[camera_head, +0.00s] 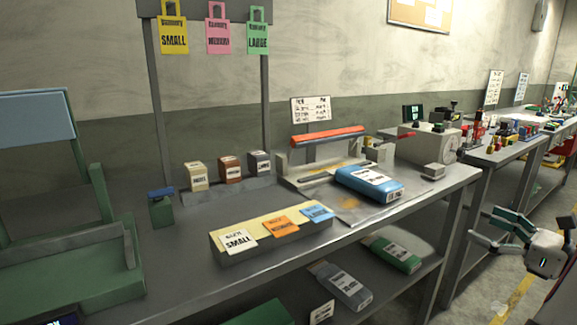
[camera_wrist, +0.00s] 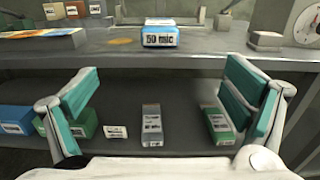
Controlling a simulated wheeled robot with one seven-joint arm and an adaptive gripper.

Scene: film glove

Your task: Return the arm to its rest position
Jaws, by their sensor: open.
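My gripper (camera_head: 497,232) is at the right of the head view, off the right end of the workbench (camera_head: 120,240). It is open and empty, with its fingers pointing left toward the bench. In the wrist view its two teal-padded fingers (camera_wrist: 160,110) are spread wide, with nothing held between them. Beyond them show the bench edge and the lower shelf. A blue box marked 50 mic (camera_wrist: 160,34) lies on the bench top, apart from the fingers; it also shows in the head view (camera_head: 369,184).
A sealer with a red bar (camera_head: 328,137) and a dial device (camera_head: 430,143) stand on the bench. Grey (camera_head: 342,286) and green (camera_head: 392,253) packs lie on the lower shelf. A second table (camera_head: 515,152) with small parts stands behind right. Floor is free near my gripper.

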